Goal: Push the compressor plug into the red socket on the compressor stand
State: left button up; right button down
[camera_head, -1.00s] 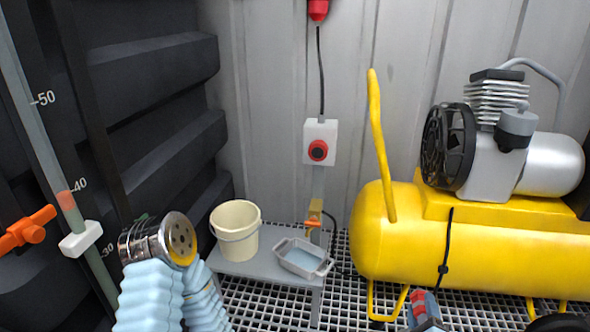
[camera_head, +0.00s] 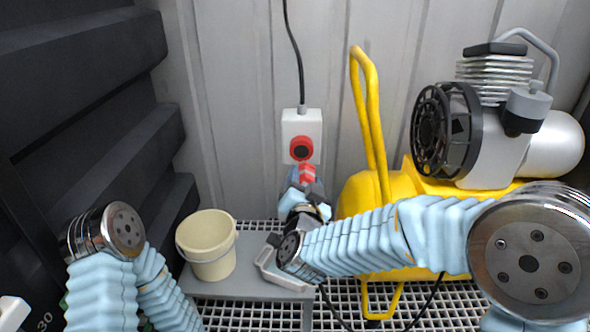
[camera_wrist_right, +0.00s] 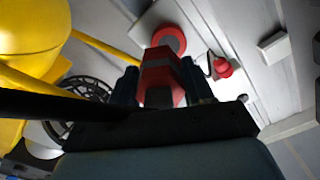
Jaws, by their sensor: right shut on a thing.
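The red socket (camera_head: 301,148) is on a white box on the wall post, left of the yellow compressor (camera_head: 385,190). My right gripper (camera_head: 308,186) is just below and in front of it, shut on the red and dark compressor plug (camera_head: 308,174). In the right wrist view the plug (camera_wrist_right: 162,72) sits between the two fingers (camera_wrist_right: 163,90), with the round red socket (camera_wrist_right: 168,40) just beyond its tip. The plug looks outside the socket; whether they touch cannot be told. My left arm shows at lower left, but its gripper is out of view.
A cream bucket (camera_head: 207,247) and a grey tray (camera_head: 280,268), partly behind my right arm, stand on a low grey bench (camera_head: 245,286). The compressor's yellow handle (camera_head: 370,120) rises right of the socket. A black cable loops over the floor grating (camera_head: 340,313).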

aim_at(301, 166)
jog(key=shift+w+a+r, duration=0.1)
jog(key=shift+a+r, duration=0.3)
jog(key=shift+r, duration=0.3)
jog(key=shift+w+p, duration=0.6)
jog(key=shift+w, duration=2.15)
jog(key=shift+f, duration=0.1)
jog(key=shift+w, duration=0.4)
jog(key=shift+c, duration=1.7)
grip_release()
